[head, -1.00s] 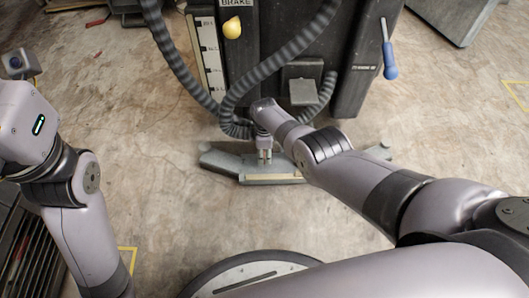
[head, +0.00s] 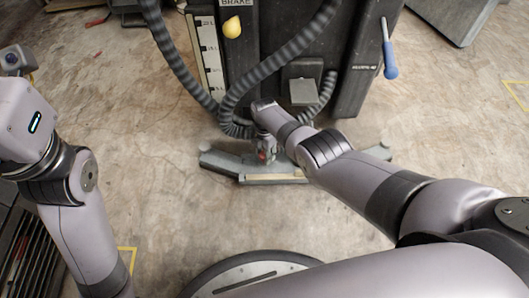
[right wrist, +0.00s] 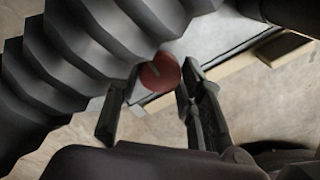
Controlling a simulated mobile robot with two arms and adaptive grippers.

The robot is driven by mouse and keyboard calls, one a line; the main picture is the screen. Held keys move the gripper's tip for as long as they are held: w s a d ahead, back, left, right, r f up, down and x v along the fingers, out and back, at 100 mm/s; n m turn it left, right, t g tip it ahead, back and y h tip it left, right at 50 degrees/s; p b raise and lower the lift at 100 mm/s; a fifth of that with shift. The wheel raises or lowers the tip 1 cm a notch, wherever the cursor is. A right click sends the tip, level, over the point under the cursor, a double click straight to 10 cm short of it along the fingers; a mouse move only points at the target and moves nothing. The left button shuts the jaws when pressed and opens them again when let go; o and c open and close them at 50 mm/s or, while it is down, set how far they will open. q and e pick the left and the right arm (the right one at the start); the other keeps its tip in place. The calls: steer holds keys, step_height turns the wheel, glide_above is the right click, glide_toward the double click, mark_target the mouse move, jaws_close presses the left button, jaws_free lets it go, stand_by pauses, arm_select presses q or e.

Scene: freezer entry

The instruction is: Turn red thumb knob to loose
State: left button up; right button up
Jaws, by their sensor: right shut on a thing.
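The red thumb knob (right wrist: 160,73) is a small round red piece in the right wrist view, partly overlapped by a finger. It shows as a tiny red spot in the head view (head: 262,155). My right gripper (head: 264,158) is low in front of the dark machine. In the right wrist view its two fingers (right wrist: 152,95) stand on either side of the knob, shut on it. The knob's mount and any loose mark are hidden or too small to tell. My left arm is at the left edge of the head view; its fingers do not show.
A ribbed grey hose (head: 280,57) hangs in front of the machine (head: 285,30), close beside the right gripper in the wrist view (right wrist: 75,70). A yellow knob (head: 232,27) and a blue-handled lever (head: 390,62) are higher up.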

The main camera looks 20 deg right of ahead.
steer(key=shift+n, duration=0.4)
steer(key=o, duration=1.1)
steer(key=shift+o, duration=0.2)
steer(key=shift+r, duration=0.15)
steer(key=shift+w+r, duration=0.1)
steer(key=shift+r, duration=0.45)
step_height(320, 180, up, 10)
steer(key=shift+r, duration=0.25)
